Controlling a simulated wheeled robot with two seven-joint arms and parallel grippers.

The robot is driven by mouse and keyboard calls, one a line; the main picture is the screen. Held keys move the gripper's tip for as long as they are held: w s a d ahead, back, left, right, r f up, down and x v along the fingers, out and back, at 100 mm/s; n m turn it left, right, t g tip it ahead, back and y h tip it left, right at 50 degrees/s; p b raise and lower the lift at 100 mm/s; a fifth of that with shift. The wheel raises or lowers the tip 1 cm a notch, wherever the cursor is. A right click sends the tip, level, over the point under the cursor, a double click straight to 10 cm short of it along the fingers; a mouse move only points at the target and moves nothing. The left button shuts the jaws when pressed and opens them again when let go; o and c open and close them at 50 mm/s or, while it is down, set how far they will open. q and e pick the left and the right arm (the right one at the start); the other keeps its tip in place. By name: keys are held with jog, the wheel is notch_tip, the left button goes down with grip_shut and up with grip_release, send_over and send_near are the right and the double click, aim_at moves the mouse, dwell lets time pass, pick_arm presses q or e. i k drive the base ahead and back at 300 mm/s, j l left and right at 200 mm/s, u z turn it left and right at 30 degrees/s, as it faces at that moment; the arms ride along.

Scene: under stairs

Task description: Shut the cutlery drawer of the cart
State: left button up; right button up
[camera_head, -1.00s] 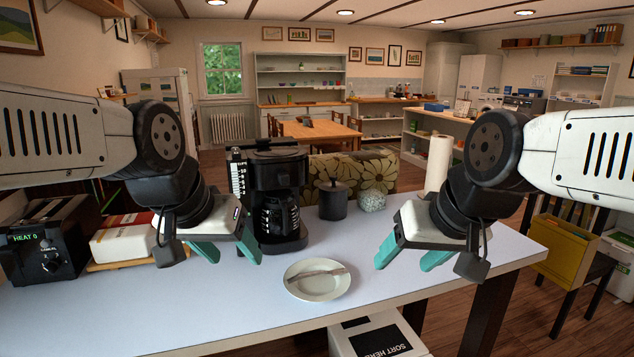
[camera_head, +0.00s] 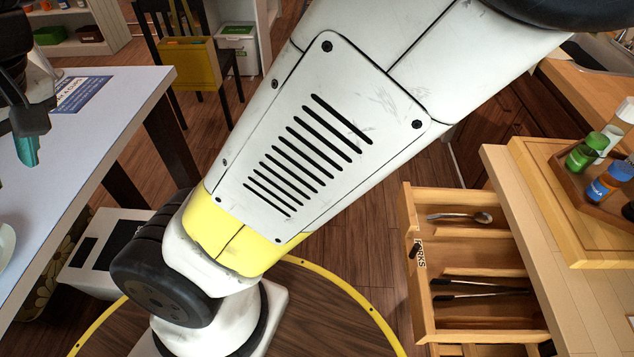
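The cutlery drawer (camera_head: 408,290) juts out to the left from under the wooden cart top (camera_head: 510,200) and stands open. Its front carries a label that reads "FORKS". A spoon (camera_head: 462,217) lies in its upper compartment and dark-handled cutlery (camera_head: 480,291) in a lower one. My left gripper (camera_head: 25,150) is partly in view at the left edge, over the white table and far from the drawer; one teal finger shows, so its opening cannot be judged. My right arm fills the middle, between table and drawer; its gripper is not in view.
The white table (camera_head: 110,110) is at the left, with a white bin (camera_head: 105,250) beneath. Wooden floor (camera_head: 350,235) is open left of the drawer.

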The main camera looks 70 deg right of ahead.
aim_at(458, 248)
jog(key=k+j+z, duration=0.15)
jog(key=z, duration=0.15)
jog(key=k+j+z, duration=0.3)
jog(key=i+l+z, duration=0.1)
jog(key=z, duration=2.7)
